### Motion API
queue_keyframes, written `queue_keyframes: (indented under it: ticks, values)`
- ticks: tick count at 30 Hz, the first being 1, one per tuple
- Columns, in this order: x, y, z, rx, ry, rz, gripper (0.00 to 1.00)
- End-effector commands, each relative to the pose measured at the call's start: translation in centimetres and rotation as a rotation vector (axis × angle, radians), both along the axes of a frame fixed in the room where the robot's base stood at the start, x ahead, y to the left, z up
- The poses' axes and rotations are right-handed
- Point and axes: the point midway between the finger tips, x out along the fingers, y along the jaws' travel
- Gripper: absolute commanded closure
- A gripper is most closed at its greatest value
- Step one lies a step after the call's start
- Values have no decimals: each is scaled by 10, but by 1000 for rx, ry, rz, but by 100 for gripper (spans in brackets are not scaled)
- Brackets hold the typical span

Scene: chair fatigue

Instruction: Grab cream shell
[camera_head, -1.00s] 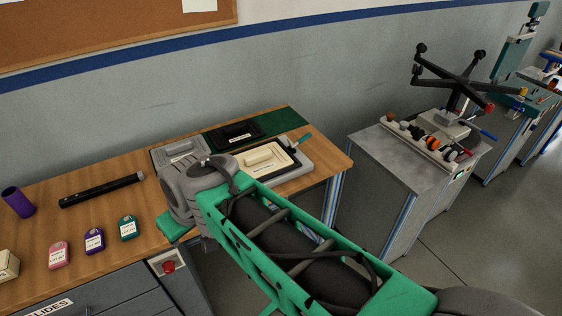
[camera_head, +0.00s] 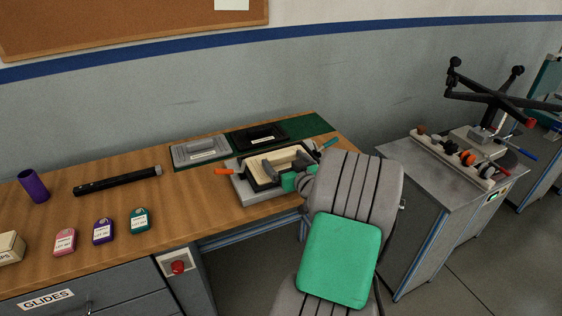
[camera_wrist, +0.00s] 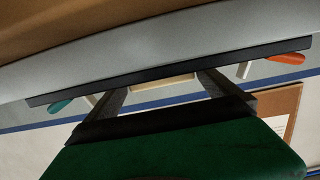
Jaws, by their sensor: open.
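The cream shell (camera_head: 262,159) sits in a grey fixture (camera_head: 251,195) on the wooden bench, with a dark edge under it. In the wrist view the open fingers (camera_wrist: 162,86) lie on either side of the cream strip. My gripper and wrist hide part of the shell, and I cannot tell if the fingers touch it.
An orange handle (camera_head: 225,171) and a teal handle (camera_head: 328,144) flank the fixture. Behind it are a grey tray (camera_head: 200,150) and a black tray (camera_head: 258,137). The bench between is clear.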

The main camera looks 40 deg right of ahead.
Motion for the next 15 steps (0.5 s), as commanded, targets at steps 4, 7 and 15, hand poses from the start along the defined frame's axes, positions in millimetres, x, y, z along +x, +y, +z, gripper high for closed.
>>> queue_keyframes:
  ticks: [4,7,15]
  values:
    - [22,-5,-2,2,2,3,0]
    - [25,-6,-3,0,1,1,0]
    - [24,-6,-3,0,1,1,11]
